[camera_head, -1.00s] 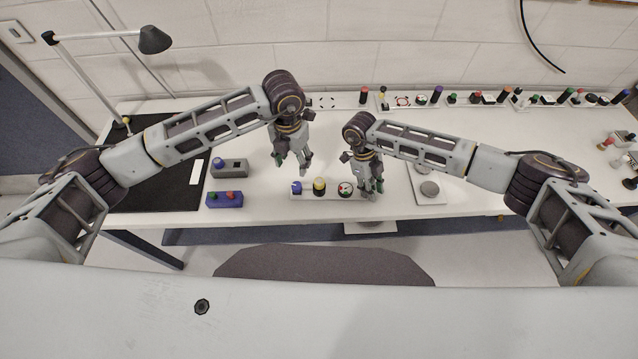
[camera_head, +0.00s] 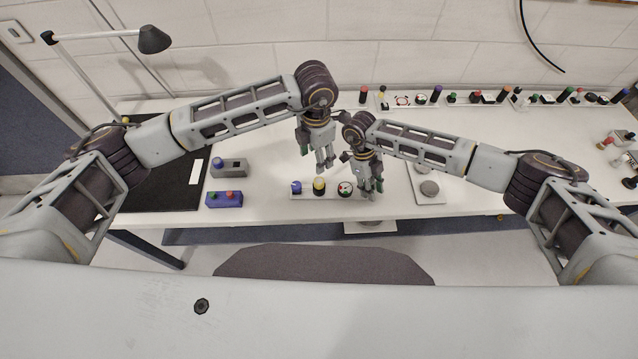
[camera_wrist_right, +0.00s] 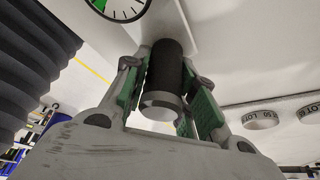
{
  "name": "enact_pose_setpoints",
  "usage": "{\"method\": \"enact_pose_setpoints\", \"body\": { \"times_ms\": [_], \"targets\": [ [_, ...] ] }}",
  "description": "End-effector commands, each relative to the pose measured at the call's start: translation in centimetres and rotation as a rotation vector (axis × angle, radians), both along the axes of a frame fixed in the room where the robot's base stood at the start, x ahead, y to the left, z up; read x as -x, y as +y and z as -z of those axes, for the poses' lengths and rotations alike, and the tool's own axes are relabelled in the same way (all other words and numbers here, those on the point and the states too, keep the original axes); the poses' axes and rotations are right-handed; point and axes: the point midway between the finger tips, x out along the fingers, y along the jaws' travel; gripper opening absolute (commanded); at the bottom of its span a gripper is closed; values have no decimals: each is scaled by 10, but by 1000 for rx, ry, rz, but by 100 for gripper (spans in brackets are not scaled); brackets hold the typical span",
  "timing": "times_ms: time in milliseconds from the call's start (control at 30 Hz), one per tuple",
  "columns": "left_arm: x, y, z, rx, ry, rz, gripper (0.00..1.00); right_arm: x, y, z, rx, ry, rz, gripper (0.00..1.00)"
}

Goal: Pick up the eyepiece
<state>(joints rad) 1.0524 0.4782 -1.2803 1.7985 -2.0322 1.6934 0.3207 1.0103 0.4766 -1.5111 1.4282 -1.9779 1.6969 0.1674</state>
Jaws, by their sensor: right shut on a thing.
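The eyepiece (camera_wrist_right: 165,68) shows in the right wrist view as a black cylinder with a silver ring at its near end. It sits between the green finger pads of my right gripper (camera_wrist_right: 163,98), which is shut on it. In the head view my right gripper (camera_head: 370,190) points down at the right end of a white strip (camera_head: 307,196), and its fingers hide the eyepiece. My left gripper (camera_head: 325,165) hangs above the table just left of the right one. It looks open and empty.
A blue piece (camera_head: 296,187), a yellow-topped piece (camera_head: 319,186) and a round dial (camera_head: 345,189) stand on the strip. A blue block (camera_head: 224,200) and a grey block (camera_head: 229,168) lie left. A grey disc (camera_head: 429,188) sits right. Several small parts line the back edge.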

Motion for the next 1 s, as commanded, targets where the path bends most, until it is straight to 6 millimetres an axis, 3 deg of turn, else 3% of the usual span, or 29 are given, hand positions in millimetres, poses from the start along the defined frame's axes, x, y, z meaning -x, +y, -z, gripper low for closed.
{"method": "enact_pose_setpoints", "body": {
  "times_ms": [700, 1000],
  "targets": [
    [2, 1, 5, -6, 23, 584, 55, 0, 0, 0, -1, -1, 0, 0],
    [2, 1, 5, -7, 23, 757, 55, 0, 0, 0, -1, -1, 0, 0]
  ]
}}
